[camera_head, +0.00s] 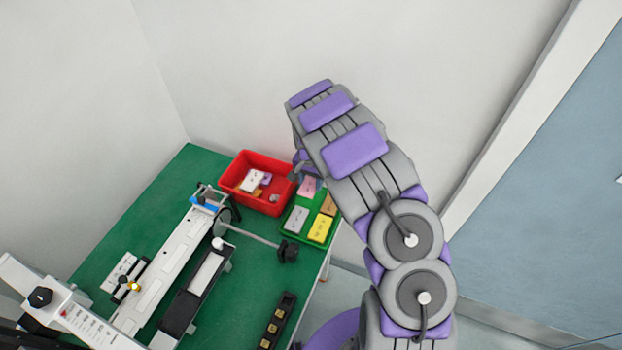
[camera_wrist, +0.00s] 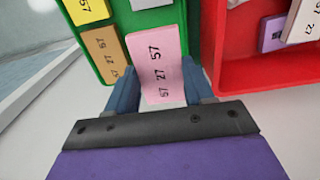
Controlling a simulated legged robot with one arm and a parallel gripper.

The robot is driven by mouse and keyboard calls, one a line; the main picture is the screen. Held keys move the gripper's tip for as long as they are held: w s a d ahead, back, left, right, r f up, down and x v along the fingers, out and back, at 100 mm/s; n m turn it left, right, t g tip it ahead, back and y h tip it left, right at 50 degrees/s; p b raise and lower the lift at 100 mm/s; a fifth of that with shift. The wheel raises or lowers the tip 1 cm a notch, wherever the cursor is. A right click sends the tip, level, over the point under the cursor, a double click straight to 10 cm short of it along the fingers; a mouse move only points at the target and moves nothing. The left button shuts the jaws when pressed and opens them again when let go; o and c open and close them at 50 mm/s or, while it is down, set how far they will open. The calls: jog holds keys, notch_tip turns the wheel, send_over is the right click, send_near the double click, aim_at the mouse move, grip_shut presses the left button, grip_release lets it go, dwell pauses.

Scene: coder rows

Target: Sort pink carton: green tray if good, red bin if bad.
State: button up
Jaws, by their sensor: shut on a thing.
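The pink carton (camera_wrist: 160,62) is held between the two fingers of my gripper (camera_wrist: 158,88) in the wrist view. Dark printed numbers, among them 57 and 27, show on its face. The pink carton also shows in the head view (camera_head: 308,187), partly hidden by my arm, at the far end of the green tray (camera_head: 287,222). In the wrist view the green tray (camera_wrist: 187,35) is behind and left of the carton. The red bin (camera_wrist: 222,50) is to its right. I cannot tell whether the carton touches the tray.
The green tray holds a yellow carton (camera_head: 320,228), a grey-white carton (camera_head: 296,219) and a tan carton (camera_wrist: 103,52). The red bin holds several cartons, including a white one (camera_head: 252,181). A coder machine (camera_head: 165,265) stands on the green table (camera_head: 120,225), left of the tray.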

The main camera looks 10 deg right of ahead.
jog(key=shift+a+f, duration=0.25)
jog(key=shift+f, duration=0.1)
jog(key=shift+a+f+b, duration=0.1)
jog(key=shift+f+b, duration=0.2)
jog(key=shift+f, duration=0.25)
jog(key=shift+d+f+b, duration=0.15)
jog(key=shift+f+b, duration=0.1)
jog(key=shift+f, duration=0.35)
jog(key=shift+d+f+b, duration=0.15)
jog(key=shift+f+b, duration=0.05)
jog(key=shift+f, duration=0.6)
jog(key=shift+a, duration=0.1)
jog(key=shift+s+a, duration=0.1)
jog(key=shift+f, duration=0.5)
dwell(0.4)
jog(key=o, duration=0.8)
